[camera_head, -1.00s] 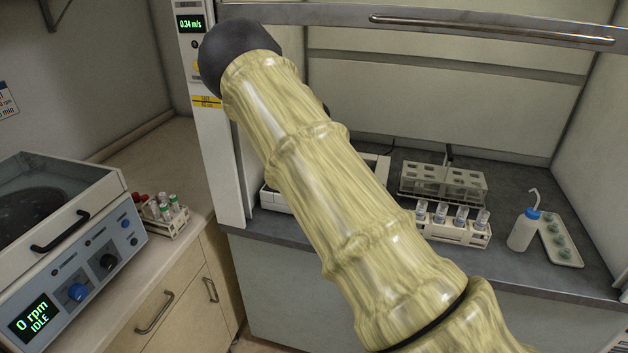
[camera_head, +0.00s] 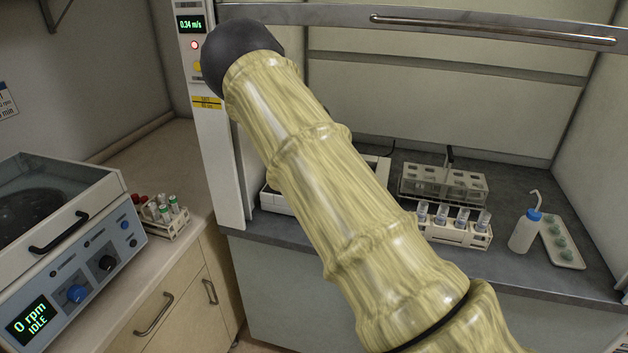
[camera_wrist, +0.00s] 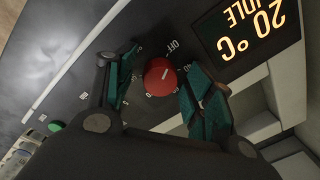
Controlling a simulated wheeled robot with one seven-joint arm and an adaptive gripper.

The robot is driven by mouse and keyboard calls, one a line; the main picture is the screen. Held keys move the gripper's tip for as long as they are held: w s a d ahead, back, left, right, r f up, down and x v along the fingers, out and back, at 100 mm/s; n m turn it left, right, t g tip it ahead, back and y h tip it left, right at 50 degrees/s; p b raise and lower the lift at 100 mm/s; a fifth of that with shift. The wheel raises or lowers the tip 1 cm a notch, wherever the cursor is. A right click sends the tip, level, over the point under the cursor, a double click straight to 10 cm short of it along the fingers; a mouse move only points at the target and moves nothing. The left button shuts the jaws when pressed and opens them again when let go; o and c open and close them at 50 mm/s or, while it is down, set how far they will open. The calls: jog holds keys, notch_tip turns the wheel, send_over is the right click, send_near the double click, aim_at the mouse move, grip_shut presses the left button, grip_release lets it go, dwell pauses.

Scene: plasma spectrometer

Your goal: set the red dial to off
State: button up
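The red dial (camera_wrist: 160,77) is round and sits on a dark panel in the middle of the wrist view. My gripper (camera_wrist: 162,85) is open around the dial, with one teal-padded finger on each side. A gap shows between the dial and the left finger; the right finger is close to it, and I cannot tell if they touch. In the head view my arm hides the gripper and dial.
A display (camera_wrist: 247,30) reading 20 °C sits beside the dial. A green button (camera_wrist: 55,126) is at lower left. In the head view, a centrifuge (camera_head: 60,240) stands left, tube racks (camera_head: 445,185) and a wash bottle (camera_head: 525,232) right on the hood bench.

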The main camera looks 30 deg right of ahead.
jog(key=shift+r, duration=0.2)
notch_tip(320, 180, up, 12)
jog(key=shift+s, duration=0.35)
jog(key=shift+f, duration=0.1)
dwell(0.6)
